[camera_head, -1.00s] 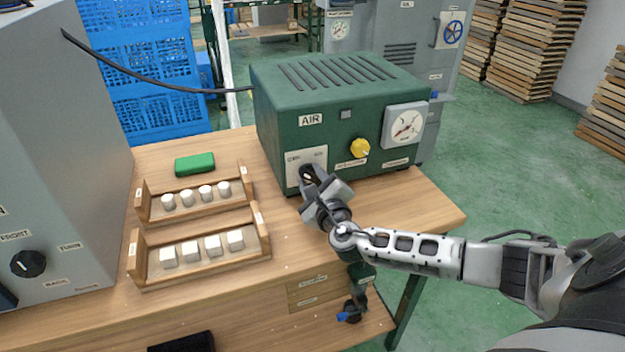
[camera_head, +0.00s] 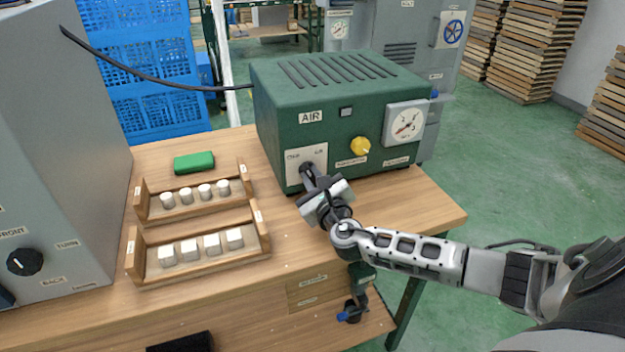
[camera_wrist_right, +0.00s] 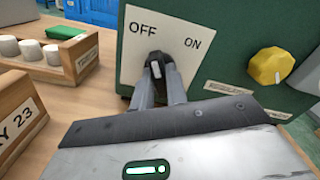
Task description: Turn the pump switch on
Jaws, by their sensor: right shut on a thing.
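The pump switch (camera_wrist_right: 156,68) is a small black knob with a white mark on a pale plate (camera_wrist_right: 133,52) lettered OFF at left and ON at right. The plate is on the front of the green AIR box (camera_head: 278,130). In the right wrist view the white mark points up, leaning slightly toward OFF. My right gripper (camera_wrist_right: 160,82) is shut on the knob, a finger on each side.
A yellow knob (camera_head: 360,146) and a gauge (camera_head: 405,124) are right of the switch. Two wooden racks (camera_head: 206,274) of white pieces and a green block (camera_head: 194,162) are to the left. A grey cabinet (camera_head: 50,150) stands at far left. The table's front right is clear.

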